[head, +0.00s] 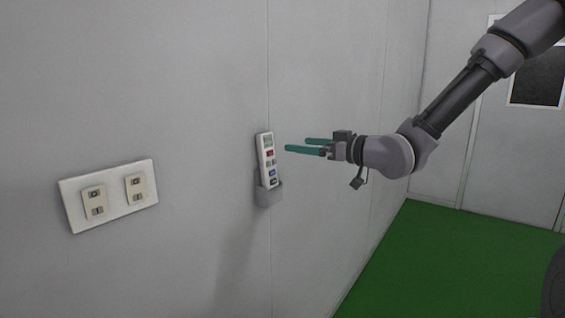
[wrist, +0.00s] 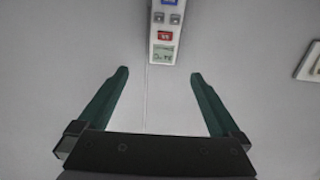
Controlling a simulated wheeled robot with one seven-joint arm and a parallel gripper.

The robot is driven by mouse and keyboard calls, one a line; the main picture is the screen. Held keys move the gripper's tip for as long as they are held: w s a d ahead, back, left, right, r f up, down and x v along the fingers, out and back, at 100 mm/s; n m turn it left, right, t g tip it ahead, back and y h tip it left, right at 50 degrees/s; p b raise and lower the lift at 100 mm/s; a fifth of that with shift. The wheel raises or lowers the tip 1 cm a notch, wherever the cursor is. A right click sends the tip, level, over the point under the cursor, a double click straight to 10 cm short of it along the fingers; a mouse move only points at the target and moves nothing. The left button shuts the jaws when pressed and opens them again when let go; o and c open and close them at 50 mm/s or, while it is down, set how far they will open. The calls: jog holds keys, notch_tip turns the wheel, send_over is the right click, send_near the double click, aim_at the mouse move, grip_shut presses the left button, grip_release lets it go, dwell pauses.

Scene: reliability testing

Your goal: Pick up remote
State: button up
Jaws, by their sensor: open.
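The remote (head: 267,158) is white with a small screen and coloured buttons. It stands upright, leaning slightly, in a grey wall holder (head: 268,191) that hides its lower end. My gripper (head: 287,145) has teal fingers, open and empty, just right of the remote's upper part and pointing toward the wall. In the wrist view the remote (wrist: 165,32) appears at the top, upside down, with its screen end toward me. My open fingers (wrist: 160,76) lie below it in the picture, one to either side, and do not touch it. The holder is out of the wrist view.
A switch plate (head: 109,195) with two switches is on the wall at the left; part of it shows at the wrist view's right edge (wrist: 312,62). A door with a dark window (head: 538,82) is at the back right.

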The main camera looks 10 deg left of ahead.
send_near(267, 134)
jog(key=w+a+f, duration=0.1)
jog(key=w+a, duration=0.1)
jog(key=a, duration=0.1)
jog(key=shift+y, duration=0.4)
jog(key=shift+x, duration=2.45)
jog(key=shift+s+r, duration=0.2)
grip_shut()
